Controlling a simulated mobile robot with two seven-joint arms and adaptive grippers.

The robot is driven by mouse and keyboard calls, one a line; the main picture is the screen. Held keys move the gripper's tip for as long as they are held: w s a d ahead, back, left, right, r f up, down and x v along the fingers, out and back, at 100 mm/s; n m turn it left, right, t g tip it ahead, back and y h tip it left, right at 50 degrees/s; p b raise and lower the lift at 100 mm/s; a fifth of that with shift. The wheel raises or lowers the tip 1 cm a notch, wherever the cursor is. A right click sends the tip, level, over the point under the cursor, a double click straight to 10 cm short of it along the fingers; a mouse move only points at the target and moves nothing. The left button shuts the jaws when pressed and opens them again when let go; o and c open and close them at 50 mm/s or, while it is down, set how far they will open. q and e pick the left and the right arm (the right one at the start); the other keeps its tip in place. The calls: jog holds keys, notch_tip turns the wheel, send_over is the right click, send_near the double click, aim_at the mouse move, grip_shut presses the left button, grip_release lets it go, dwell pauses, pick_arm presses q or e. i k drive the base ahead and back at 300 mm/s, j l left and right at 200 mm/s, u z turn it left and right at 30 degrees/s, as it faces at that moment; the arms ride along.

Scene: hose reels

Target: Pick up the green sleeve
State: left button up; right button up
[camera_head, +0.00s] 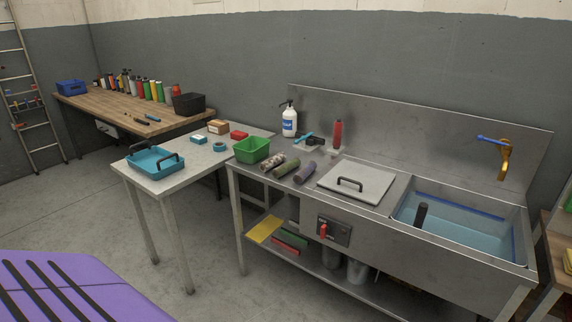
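The green sleeve (286,168) is a short dark green cylinder lying on the steel counter, left of the sink unit's lid. It lies between a mottled brown-grey sleeve (272,162) on its left and a purple-grey sleeve (305,173) on its right. The three lie side by side at a similar slant. I cannot tell whether they touch. Neither of my grippers is in view.
A green bin (251,149) stands just left of the sleeves. A lid with a black handle (357,183) lies to their right, then a water-filled basin (460,228). A white pump bottle (289,120) stands behind. A purple black-striped surface (75,285) fills the lower left.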

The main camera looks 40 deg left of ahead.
aim_at(279, 172)
jog(key=i+j, duration=0.15)
jog(key=j, duration=0.35)
jog(key=i+j+z, duration=0.15)
jog(key=j, duration=0.4)
jog(key=i+j, duration=0.15)
jog(key=j, duration=0.35)
jog(key=i+j+z, duration=0.1)
jog(key=j, duration=0.45)
jog(key=i+j, duration=0.15)
jog(key=j, duration=0.4)
jog(key=i+j+z, duration=0.15)
jog(key=j, duration=0.4)
jog(key=k+l, duration=0.05)
